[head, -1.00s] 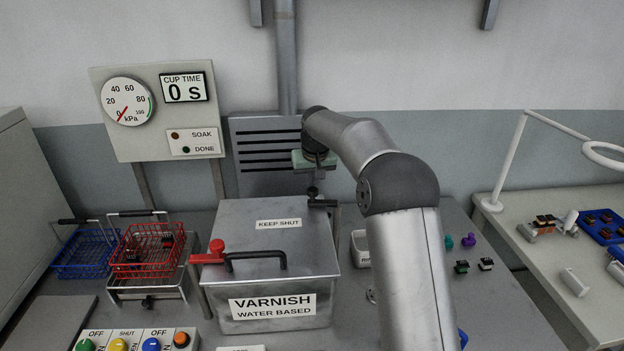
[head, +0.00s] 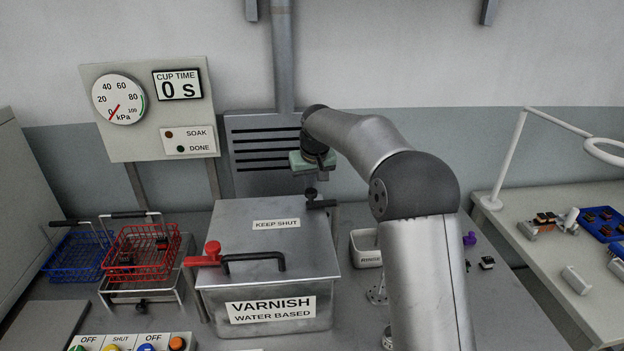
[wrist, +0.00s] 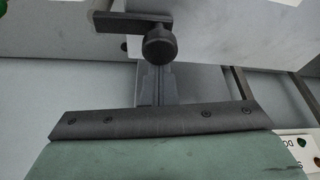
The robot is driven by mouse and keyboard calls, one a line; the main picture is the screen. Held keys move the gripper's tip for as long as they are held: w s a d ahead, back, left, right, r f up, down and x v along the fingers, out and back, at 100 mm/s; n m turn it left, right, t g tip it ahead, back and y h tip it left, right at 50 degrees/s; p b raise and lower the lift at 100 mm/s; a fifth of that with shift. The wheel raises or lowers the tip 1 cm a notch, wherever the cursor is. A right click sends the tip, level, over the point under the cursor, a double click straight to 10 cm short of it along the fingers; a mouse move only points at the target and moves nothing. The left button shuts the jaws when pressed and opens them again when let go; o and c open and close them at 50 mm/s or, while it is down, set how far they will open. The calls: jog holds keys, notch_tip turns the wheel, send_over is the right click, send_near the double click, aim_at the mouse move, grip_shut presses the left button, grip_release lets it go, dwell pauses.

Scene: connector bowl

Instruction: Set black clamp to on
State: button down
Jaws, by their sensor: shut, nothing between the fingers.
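The black clamp (head: 322,204) is at the back right corner of the lidded metal varnish tank (head: 225,306). It has a dark bar and a round knob (head: 311,192) standing up. In the wrist view the black clamp's bar (wrist: 125,22) and knob (wrist: 160,46) are at the top centre. My gripper (head: 318,178), with its green body, hangs just above the knob in the head view. In the wrist view my gripper (wrist: 154,72) has its narrow fingers together, pointing at the knob. I cannot tell whether they touch it.
A red clamp (head: 211,250) sits at the tank's left side, beside the lid's black handle (head: 255,263). Red (head: 142,262) and blue (head: 75,262) wire baskets stand on the left. A gauge panel (head: 130,145) is behind. A white bin (head: 366,250) stands right of the tank.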

jog(key=shift+w+a+p, duration=0.1)
jog(key=shift+p, duration=0.7)
jog(key=w+p, duration=0.1)
jog(key=p, duration=0.1)
jog(key=w+a+p, duration=0.1)
jog(key=w, duration=0.1)
jog(key=shift+r+p, duration=0.2)
jog(key=shift+p, duration=0.15)
jog(key=shift+w+r+b, duration=0.15)
jog(key=shift+w+b, duration=0.05)
jog(key=shift+b, duration=0.15)
jog(key=b+v, duration=0.2)
jog(key=v, duration=0.7)
jog(key=s+d+r, duration=0.2)
jog(key=s+d, duration=0.2)
jog(key=s, duration=0.8)
jog(key=s+d+f+m+g, duration=0.1)
jog(key=s+f, duration=0.3)
jog(key=s, duration=0.7)
jog(key=s+d+f+m+g, duration=0.1)
jog(key=s+d+f, duration=0.3)
jog(key=s, duration=0.8)
jog(key=s+d+f+m+h, duration=0.1)
jog(key=s+d+f, duration=0.2)
jog(key=s, duration=0.8)
jog(key=shift+s+f+g, duration=0.2)
jog(key=shift+f+g, duration=0.2)
jog(key=shift+f, duration=0.25)
jog(key=shift+d, duration=0.1)
